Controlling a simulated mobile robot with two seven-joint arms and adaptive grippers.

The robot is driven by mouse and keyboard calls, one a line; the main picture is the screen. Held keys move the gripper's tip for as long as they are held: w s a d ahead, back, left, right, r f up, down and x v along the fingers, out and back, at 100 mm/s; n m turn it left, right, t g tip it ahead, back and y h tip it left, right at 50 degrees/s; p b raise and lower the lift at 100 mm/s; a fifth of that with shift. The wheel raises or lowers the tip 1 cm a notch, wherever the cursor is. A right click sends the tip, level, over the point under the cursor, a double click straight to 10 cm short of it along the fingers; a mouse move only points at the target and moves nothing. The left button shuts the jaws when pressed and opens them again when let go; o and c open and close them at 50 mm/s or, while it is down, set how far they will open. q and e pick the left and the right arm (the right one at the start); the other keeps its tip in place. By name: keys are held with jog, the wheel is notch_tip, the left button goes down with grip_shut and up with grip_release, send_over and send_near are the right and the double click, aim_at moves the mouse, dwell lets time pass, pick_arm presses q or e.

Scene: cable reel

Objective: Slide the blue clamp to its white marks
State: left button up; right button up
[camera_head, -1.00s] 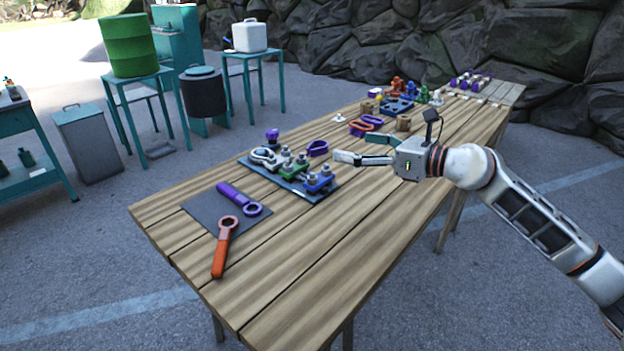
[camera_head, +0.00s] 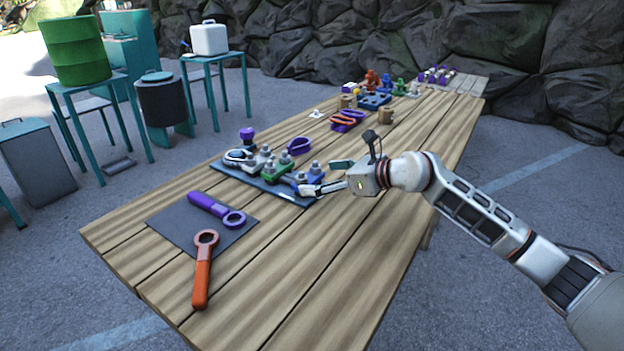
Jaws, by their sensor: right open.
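The blue clamp (camera_head: 299,181) sits at the near right end of a dark plate (camera_head: 231,170) on the wooden table, beside a green clamp (camera_head: 272,169). My right gripper (camera_head: 324,178) is open, just right of the blue clamp. Its pale finger overlaps the clamp's right side in the picture and hides part of it; I cannot tell whether they touch. The teal finger stands farther back, apart from the clamp. The white marks are too small to make out surely. My left gripper is not in view.
A purple wrench (camera_head: 215,208) and an orange wrench (camera_head: 203,270) lie on and over a dark mat (camera_head: 178,221). A purple ring (camera_head: 299,146) lies behind the plate. Red and purple loops (camera_head: 345,121) lie farther back. The table's right front is clear.

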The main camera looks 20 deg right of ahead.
aim_at(311, 179)
jog(key=shift+x, duration=1.05)
jog(key=shift+w+a+f, duration=0.1)
jog(key=shift+w+a, duration=0.05)
jog(key=c, duration=1.6)
jog(key=shift+w+a, duration=0.2)
jog(key=shift+w, duration=0.05)
jog(key=shift+w+a, duration=0.85)
jog(key=shift+w, duration=0.25)
